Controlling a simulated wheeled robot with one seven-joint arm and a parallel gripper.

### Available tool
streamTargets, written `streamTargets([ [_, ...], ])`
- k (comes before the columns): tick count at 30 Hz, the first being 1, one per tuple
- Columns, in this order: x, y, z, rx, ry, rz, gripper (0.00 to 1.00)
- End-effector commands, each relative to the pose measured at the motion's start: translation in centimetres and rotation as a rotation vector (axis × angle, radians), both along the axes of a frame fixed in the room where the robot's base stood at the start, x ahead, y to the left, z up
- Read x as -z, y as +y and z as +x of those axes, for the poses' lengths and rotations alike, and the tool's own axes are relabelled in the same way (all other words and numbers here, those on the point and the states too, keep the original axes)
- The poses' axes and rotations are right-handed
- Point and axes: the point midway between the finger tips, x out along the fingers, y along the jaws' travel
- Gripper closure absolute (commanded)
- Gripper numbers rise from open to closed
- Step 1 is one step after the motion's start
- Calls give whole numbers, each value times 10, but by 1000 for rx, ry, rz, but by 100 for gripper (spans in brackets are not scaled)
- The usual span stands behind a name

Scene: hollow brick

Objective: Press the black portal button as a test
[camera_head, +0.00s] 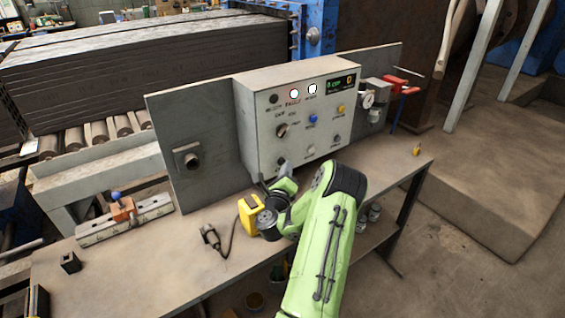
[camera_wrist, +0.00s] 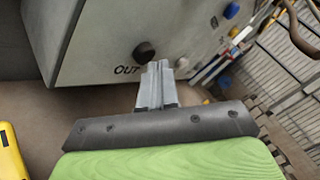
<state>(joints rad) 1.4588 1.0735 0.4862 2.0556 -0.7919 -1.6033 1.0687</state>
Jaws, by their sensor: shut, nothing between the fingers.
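The grey control box (camera_head: 300,110) stands on the workbench with several buttons and knobs on its front. Labels in the head view are too small to read, so I cannot tell which black button is the portal one. In the wrist view, a round black button (camera_wrist: 144,52) sits low on the panel above lettering that reads "OUT", partly hidden by my fingers. My gripper (camera_wrist: 158,68) is shut and empty, its tips just below and right of that button; contact cannot be told. In the head view, my gripper (camera_head: 283,166) is at the box's lower left front.
A yellow object (camera_head: 250,214) and a dark device with a cable (camera_head: 211,238) lie on the bench left of my arm. A gauge with red-handled valves (camera_head: 388,88) stands right of the box.

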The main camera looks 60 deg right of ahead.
Motion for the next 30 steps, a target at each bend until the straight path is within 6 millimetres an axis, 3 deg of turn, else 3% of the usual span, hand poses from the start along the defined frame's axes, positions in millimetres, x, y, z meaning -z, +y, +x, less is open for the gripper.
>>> streamTargets([
  [30, -1, -4, 9, -2, -1, 0, 100],
])
